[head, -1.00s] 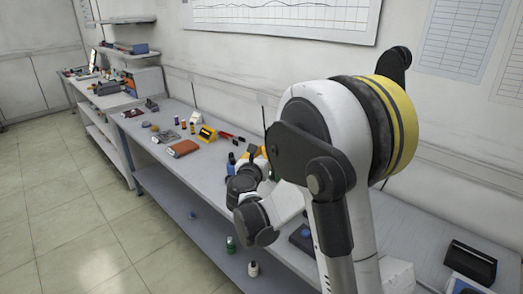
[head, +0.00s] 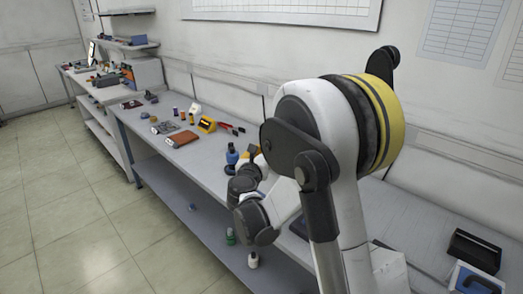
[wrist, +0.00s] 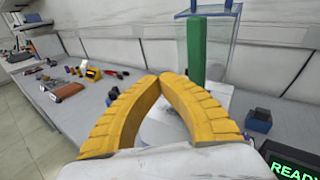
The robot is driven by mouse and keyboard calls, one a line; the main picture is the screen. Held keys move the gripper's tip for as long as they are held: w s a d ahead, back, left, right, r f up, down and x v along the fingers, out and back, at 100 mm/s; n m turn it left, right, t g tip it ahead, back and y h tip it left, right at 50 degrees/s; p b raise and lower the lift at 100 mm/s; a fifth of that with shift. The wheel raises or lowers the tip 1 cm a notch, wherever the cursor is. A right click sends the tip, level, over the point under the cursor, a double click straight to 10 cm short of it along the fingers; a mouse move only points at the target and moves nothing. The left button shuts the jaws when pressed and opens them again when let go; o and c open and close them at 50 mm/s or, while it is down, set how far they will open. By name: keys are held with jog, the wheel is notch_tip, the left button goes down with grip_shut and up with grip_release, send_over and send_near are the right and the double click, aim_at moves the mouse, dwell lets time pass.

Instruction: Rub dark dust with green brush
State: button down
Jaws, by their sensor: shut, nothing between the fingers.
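My gripper (wrist: 155,82) shows in the wrist view as two yellow ridged fingers whose tips meet, with nothing held. In the head view only a bit of its yellow (head: 252,150) shows beyond my arm. An upright green bar (wrist: 196,48) stands just beyond the fingertips in the wrist view, to their right. I cannot tell whether it is the green brush or part of the clear-walled container (wrist: 222,45) by it. A pale rounded thing behind the fingers is partly hidden. I cannot make out dark dust in either view.
A brown case (head: 182,139), a yellow device (head: 207,125) and red-handled pliers (head: 225,126) lie on the long grey bench. A small dark blue block (wrist: 258,121) and a screen reading READY (wrist: 290,165) are at the right of the wrist view. Bottles stand on the lower shelf.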

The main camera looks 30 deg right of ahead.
jog(key=shift+f+b, duration=2)
jog(key=shift+f, duration=0.3)
dwell(0.5)
jog(key=s, duration=0.1)
jog(key=s+d+f+b, duration=0.1)
jog(key=s, duration=0.1)
jog(key=s+f+b, duration=0.1)
jog(key=shift+s+d, duration=0.25)
jog(key=shift+d, duration=0.05)
dwell(2.7)
